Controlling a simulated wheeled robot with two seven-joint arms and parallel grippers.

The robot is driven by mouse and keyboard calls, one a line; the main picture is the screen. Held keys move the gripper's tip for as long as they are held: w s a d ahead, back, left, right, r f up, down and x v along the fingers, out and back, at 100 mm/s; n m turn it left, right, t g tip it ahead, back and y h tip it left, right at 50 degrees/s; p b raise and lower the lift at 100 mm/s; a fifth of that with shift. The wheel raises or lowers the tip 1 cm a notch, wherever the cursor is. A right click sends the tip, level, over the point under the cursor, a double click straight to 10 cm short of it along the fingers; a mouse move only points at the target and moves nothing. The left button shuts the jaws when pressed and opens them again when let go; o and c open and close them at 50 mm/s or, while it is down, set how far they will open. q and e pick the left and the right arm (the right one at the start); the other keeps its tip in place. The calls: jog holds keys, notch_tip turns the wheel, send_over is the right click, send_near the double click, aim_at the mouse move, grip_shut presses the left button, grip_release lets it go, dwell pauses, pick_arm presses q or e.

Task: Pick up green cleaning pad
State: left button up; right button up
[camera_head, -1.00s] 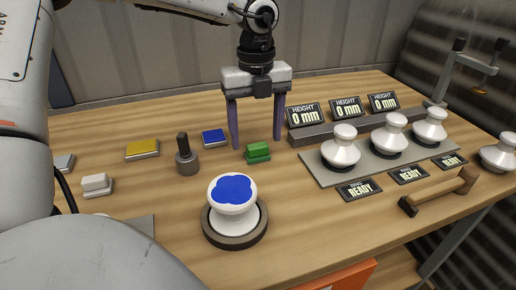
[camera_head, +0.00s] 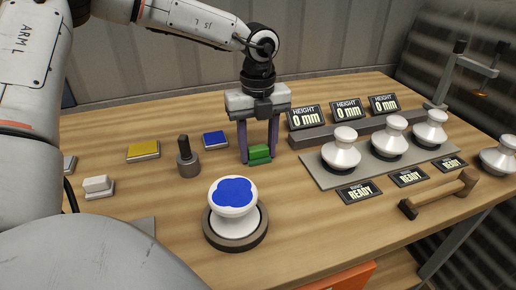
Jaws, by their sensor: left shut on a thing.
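The green cleaning pad (camera_head: 259,152) is a small green block near the middle of the table, behind and to the right of the white insulator with the blue top. My left gripper (camera_head: 259,150) reaches down over it from above. Its two purple fingers are shut on the pad, one at each side. The pad appears to be at table level; I cannot tell whether it is lifted. My right gripper is not in view.
The blue-topped insulator (camera_head: 233,196) stands on a round base in front. A dark cylindrical tool (camera_head: 188,160), blue pad (camera_head: 215,139), yellow pad (camera_head: 143,150) and white block (camera_head: 98,186) lie left. White insulators (camera_head: 342,149) stand on a grey plate at right, near a hammer (camera_head: 440,194).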

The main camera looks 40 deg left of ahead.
aim_at(258, 147)
pick_arm(q)
jog(key=shift+r, duration=0.1)
notch_tip(258, 147, up, 10)
jog(key=shift+f, duration=0.1)
dwell(0.3)
